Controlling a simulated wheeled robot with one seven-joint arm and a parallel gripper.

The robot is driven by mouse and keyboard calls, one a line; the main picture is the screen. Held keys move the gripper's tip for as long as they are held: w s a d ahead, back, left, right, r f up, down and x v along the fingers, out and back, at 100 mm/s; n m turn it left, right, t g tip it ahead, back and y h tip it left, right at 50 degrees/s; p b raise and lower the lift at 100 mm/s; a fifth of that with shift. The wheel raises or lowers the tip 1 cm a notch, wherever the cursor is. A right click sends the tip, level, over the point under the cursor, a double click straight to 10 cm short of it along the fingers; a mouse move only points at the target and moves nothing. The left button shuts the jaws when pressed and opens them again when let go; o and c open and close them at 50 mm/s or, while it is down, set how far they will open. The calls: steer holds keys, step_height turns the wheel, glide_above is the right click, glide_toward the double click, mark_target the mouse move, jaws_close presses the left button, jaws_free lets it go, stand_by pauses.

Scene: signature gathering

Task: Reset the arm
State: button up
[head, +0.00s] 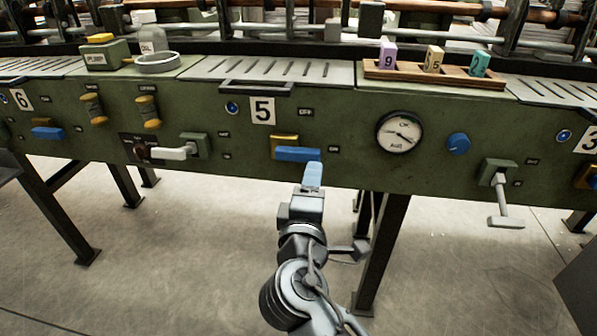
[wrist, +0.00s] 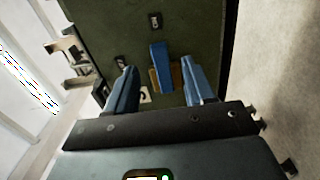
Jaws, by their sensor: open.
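My gripper (head: 313,172) is in front of the green machine panel (head: 345,160), below and slightly right of a blue lever with a yellow base (head: 297,153) under the number 5 plate (head: 262,110). In the wrist view my gripper (wrist: 158,64) shows two blue fingers spread apart with nothing held. The blue lever (wrist: 159,54) appears in the gap between them, beyond the fingertips. I cannot tell the exact distance from fingertips to lever. My arm reaches up from the lower middle of the head view.
A dial gauge (head: 400,131), a blue knob (head: 458,143) and a white-handled lever (head: 505,205) are on the panel to the right. Another white-handled lever (head: 172,152) is left. A wooden tray (head: 440,80) holds numbered blocks. Dark table legs (head: 384,240) stand below; floor around is open.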

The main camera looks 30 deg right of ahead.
steer(key=s+a+f+m+y, duration=0.1)
steer(key=s+a+f+y, duration=0.1)
steer(key=s+f+y, duration=1)
steer(key=s+m+h, duration=0.2)
steer(key=s+m, duration=0.1)
steer(key=s, duration=1.2)
steer(key=s+r+m, duration=0.6)
steer(key=s+r, duration=0.2)
steer(key=s, duration=0.4)
step_height(320, 180, up, 15)
steer(key=p, duration=1.4)
steer(key=shift+s+d+m+y, duration=0.25)
steer(key=shift+m+y, duration=0.05)
steer(key=shift+f, duration=0.1)
steer(key=shift+c, duration=0.2)
